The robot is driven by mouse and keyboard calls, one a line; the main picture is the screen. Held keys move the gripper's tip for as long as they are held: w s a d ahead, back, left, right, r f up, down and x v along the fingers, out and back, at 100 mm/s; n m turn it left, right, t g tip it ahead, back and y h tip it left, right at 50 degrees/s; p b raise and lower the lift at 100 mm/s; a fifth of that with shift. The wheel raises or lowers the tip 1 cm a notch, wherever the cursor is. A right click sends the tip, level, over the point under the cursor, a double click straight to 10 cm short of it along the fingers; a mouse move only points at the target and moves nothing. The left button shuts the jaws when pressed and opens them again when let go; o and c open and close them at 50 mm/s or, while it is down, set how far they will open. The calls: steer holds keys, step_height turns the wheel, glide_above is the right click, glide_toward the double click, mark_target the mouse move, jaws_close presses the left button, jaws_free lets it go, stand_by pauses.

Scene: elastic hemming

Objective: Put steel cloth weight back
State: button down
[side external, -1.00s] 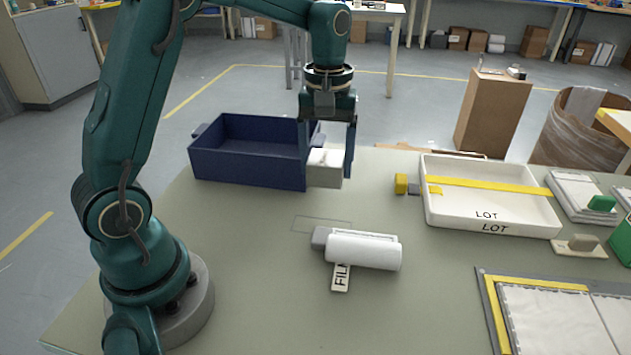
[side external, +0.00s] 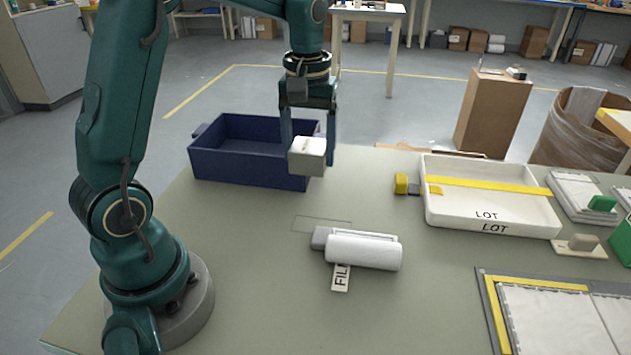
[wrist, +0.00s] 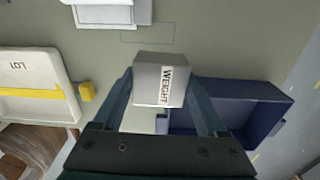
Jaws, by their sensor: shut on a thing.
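The steel cloth weight is a pale grey block (side external: 307,157) held in my gripper (side external: 308,140), in front of the blue bin's right end in the side view. In the wrist view the block (wrist: 150,80) shows a white label reading WEIGHT, and the fingers of my gripper (wrist: 165,100) are shut on its two sides. The weight is held above the table. A thin rectangular outline (side external: 322,224) is marked on the table behind the white roll. The outline also shows in the wrist view (wrist: 147,42), and it is empty.
An open blue bin (side external: 240,165) stands behind and left of the weight. A white roll (side external: 363,250) with a FILM-like tag lies at the table's middle. A white LOT tray (side external: 490,215) and a yellow-ended piece (side external: 401,184) are at the right.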

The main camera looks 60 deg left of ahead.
steer(key=s, duration=0.1)
steer(key=s+a+f, duration=0.2)
steer(key=shift+s+a, duration=0.1)
steer(key=shift+s, duration=0.25)
glide_above(288, 214)
steer(key=shift+f, duration=3.8)
steer(key=shift+f, duration=0.75)
jaws_free()
